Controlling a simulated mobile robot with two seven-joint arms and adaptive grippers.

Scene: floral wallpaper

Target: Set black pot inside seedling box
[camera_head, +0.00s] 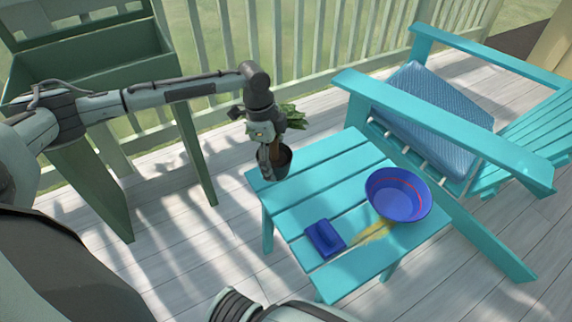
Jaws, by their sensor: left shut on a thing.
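The black pot (284,162) holds a leafy green plant (293,117) and is at the far left corner of the turquoise table (310,185). My left gripper (268,165) points down and is shut on the pot's near-left side. The gripper hides part of the pot, and I cannot tell whether the pot touches the table. The green seedling box (95,62) stands on tall legs at the upper left, partly behind my left arm. My right gripper is not in view; only part of my right arm shows at the bottom.
A blue bowl (398,197) and a blue brush-like block (325,238) are on the table, with a yellow smear (372,233) between them. A turquoise chair (445,150) with a blue cushion (430,112) stands to the right. A railing (300,50) runs behind.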

